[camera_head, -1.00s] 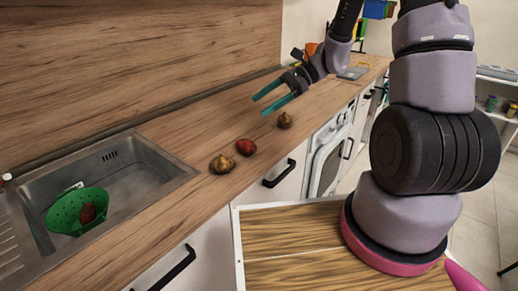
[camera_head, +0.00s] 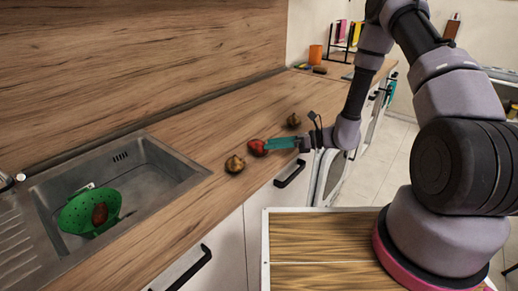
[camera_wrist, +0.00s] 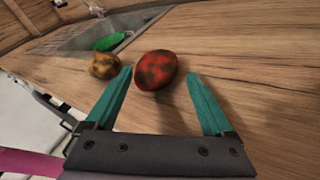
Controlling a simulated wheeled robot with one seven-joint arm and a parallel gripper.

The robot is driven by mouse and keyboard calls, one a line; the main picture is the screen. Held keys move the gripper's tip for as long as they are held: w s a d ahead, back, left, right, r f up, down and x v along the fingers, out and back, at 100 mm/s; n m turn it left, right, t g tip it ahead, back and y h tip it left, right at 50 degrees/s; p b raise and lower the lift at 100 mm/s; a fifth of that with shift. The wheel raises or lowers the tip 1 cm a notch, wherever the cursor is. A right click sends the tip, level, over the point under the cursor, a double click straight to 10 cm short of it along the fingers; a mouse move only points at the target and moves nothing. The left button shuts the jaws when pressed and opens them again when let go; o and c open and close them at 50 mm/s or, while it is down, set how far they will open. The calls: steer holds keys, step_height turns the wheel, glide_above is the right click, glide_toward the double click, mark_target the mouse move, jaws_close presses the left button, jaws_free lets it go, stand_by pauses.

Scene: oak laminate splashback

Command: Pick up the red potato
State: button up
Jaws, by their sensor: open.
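The red potato (camera_head: 257,148) lies on the wooden counter between two brownish-yellow root vegetables. In the wrist view the red potato (camera_wrist: 156,69) sits just ahead of my fingertips, nearer the left finger. My gripper (camera_head: 272,144) is low over the counter, its teal fingers reaching left to the potato. In the wrist view my gripper (camera_wrist: 160,77) is open, with nothing held between its fingers. I cannot tell whether the left finger touches the potato.
One brownish vegetable (camera_head: 235,164) lies left of the potato, another (camera_head: 293,121) behind it. A green colander (camera_head: 88,212) holding a reddish-brown item (camera_head: 100,214) stands in the sink (camera_head: 150,195). The counter's front edge (camera_head: 225,188) is close.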

mark_target(258, 146)
steer(key=x, duration=0.5)
steer(key=shift+s+a+f, duration=0.15)
steer(key=shift+a, duration=0.2)
steer(key=c, duration=1.3)
